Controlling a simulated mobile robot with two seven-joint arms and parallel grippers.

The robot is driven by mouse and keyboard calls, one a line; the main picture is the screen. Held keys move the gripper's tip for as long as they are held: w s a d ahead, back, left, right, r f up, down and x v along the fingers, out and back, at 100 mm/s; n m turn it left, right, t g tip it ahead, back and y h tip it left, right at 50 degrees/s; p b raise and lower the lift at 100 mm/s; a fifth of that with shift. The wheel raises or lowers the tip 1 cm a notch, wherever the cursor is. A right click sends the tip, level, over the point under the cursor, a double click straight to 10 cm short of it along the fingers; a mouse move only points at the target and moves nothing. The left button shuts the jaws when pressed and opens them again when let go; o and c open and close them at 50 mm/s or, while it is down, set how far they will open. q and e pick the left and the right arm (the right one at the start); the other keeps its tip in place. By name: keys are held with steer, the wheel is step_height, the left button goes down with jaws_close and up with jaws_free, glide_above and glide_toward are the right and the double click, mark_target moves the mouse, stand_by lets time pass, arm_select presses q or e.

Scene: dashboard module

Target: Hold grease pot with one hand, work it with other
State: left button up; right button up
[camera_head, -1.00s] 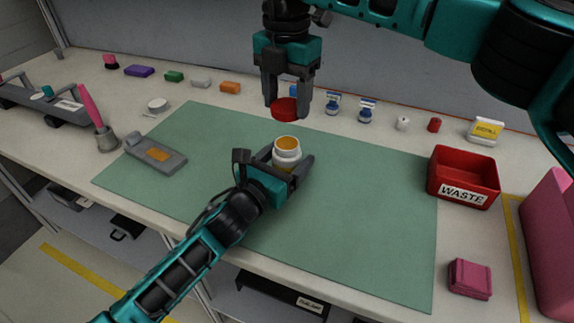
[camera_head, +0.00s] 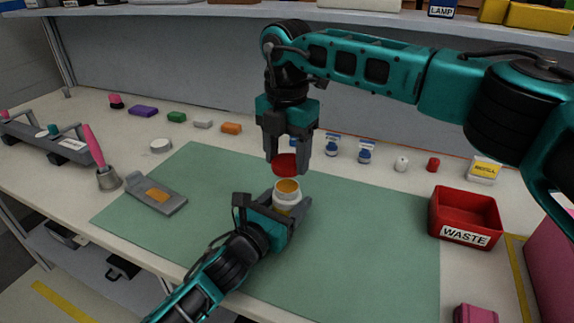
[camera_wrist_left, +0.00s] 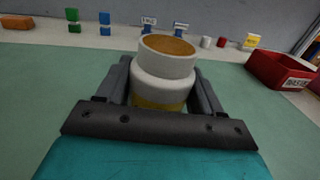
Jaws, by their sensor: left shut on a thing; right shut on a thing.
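The grease pot (camera_head: 287,196) is a white jar with an amber band, open at the top with amber grease showing inside. It stands upright over the green mat (camera_head: 370,240). My left gripper (camera_head: 290,207) is shut around its body from the near side; the pot also shows between the fingers in the left wrist view (camera_wrist_left: 164,75). My right gripper (camera_head: 288,160) points down above the pot, shut on the red lid (camera_head: 285,164). The lid is apart from the pot, just above and behind its rim. Whether the pot's base touches the mat is hidden.
A red WASTE bin (camera_head: 465,217) stands at the right of the mat. Small blocks and bottles line the back. The mat's right part is clear.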

mark_target(287, 185)
steer(key=shift+f, duration=1.2)
steer(key=shift+f, duration=0.9)
steer(key=shift+f, duration=0.55)
steer(key=m, duration=0.8)
steer(key=shift+m, duration=0.4)
steer(key=m, duration=0.3)
steer(key=shift+m, duration=0.3)
steer(key=m, duration=0.4)
steer(key=shift+w, duration=0.1)
